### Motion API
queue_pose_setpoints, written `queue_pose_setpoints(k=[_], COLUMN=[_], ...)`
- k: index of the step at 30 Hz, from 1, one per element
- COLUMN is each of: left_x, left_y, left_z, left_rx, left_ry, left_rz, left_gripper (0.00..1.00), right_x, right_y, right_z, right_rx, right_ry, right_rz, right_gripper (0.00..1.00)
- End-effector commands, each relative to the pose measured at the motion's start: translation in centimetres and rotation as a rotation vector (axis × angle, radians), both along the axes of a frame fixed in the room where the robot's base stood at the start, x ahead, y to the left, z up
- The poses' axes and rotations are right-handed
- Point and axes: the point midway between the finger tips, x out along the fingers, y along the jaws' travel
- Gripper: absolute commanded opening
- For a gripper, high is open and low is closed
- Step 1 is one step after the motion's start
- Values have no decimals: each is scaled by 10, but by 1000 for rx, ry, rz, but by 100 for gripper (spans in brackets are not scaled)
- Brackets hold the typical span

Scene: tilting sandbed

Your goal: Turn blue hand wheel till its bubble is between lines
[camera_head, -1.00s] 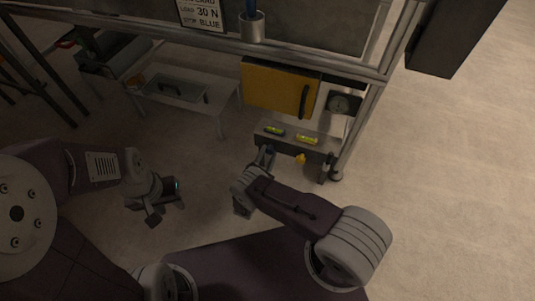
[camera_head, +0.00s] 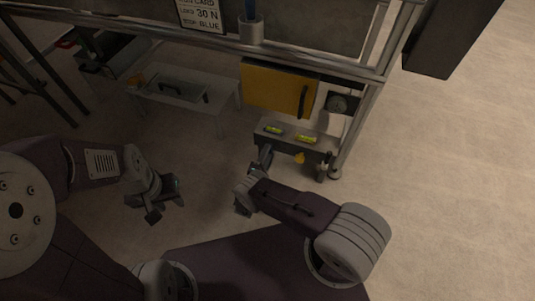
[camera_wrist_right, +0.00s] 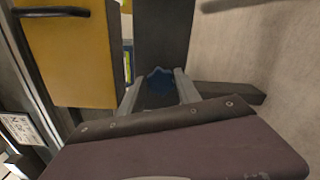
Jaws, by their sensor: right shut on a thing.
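My right gripper (camera_head: 264,158) is at the front of a grey box (camera_head: 318,146) under the bench. In the right wrist view its two fingers (camera_wrist_right: 160,88) are shut on the blue hand wheel (camera_wrist_right: 159,78), which they largely hide. A yellow hand wheel (camera_head: 300,158) is on the box front to the right. Two bubble levels lie on the box top: the left one (camera_head: 274,129) above the blue wheel and the right one (camera_head: 307,139) above the yellow wheel. The bubbles are too small to place against the lines. My left gripper (camera_head: 160,204) hangs empty at the left, its fingers apart.
A low table (camera_head: 177,91) stands to the left. A bench leg (camera_head: 352,130) is close on the right. The floor to the right is clear.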

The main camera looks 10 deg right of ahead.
Motion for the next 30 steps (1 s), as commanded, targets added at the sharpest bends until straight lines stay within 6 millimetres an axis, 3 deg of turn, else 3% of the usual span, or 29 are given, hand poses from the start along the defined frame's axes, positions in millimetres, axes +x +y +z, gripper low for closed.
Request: queue_pose_setpoints(k=[17,18,19,30], left_x=[0,0,0,0], left_y=[0,0,0,0], left_z=[1,1,1,-2], left_rx=[0,0,0,0], left_ry=[0,0,0,0], left_rz=[0,0,0,0], left_gripper=[36,36,36,36], right_x=[-1,-1,-1,1], right_y=[0,0,0,2], right_z=[-1,-1,-1,-2], right_rx=[21,21,21,21], right_ry=[-13,-13,-13,-15], right_rz=[0,0,0,-1], right_gripper=[0,51,59,60])
